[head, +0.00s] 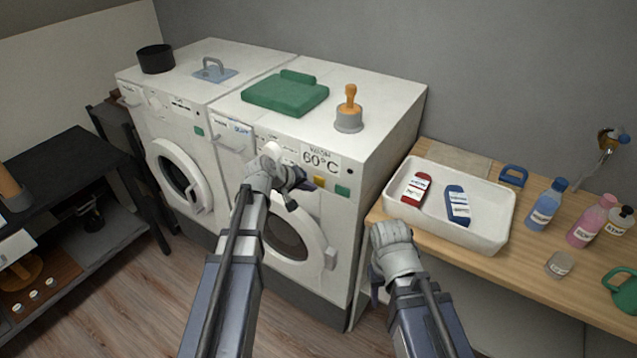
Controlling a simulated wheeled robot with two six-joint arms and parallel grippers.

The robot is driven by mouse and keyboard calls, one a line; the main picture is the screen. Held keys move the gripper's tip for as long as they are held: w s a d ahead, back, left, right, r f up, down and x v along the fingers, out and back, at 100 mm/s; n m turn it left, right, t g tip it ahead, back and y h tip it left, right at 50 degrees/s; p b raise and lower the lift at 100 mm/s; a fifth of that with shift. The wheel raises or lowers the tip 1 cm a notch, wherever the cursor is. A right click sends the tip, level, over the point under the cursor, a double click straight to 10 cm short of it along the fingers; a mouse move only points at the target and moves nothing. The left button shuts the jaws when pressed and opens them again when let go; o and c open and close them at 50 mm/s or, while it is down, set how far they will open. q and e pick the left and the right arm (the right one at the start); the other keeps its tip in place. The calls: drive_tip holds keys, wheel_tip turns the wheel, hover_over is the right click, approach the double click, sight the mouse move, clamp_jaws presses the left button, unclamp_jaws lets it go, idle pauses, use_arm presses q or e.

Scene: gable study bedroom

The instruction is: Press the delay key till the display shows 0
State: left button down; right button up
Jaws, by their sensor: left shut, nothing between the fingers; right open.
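Two white washing machines stand side by side. The right machine (395,125) has a front panel with a white display (320,159) showing large "60°C" and smaller text above it that I cannot read surely. Below the display are a yellow key (319,182) and a green key (342,191); I cannot tell which is the delay key. My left gripper (300,184) is shut and empty, just in front of the panel, left of the yellow key; contact is unclear. It hides part of the panel. My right gripper (380,275) is open and empty, between the machine and the wooden counter.
The wooden counter (425,237) holds a white tray (490,239) with two packets, plus bottles. The left machine (165,118) bears a black pot (156,59).

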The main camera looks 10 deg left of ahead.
use_arm(q)
drive_tip(key=shift+w, duration=0.1)
drive_tip(key=shift+w+d, duration=0.15)
drive_tip(key=shift+w, duration=0.15)
drive_tip(key=shift+w+d, duration=0.15)
drive_tip(key=shift+w, duration=0.2)
idle(0.9)
drive_tip(key=shift+s, duration=0.1)
drive_tip(key=shift+s+a, duration=0.3)
drive_tip(key=shift+s, duration=0.35)
drive_tip(key=s, duration=0.1)
drive_tip(key=s+a, duration=0.1)
drive_tip(key=s, duration=0.2)
drive_tip(key=shift+s+a, duration=0.35)
idle(0.3)
idle(0.6)
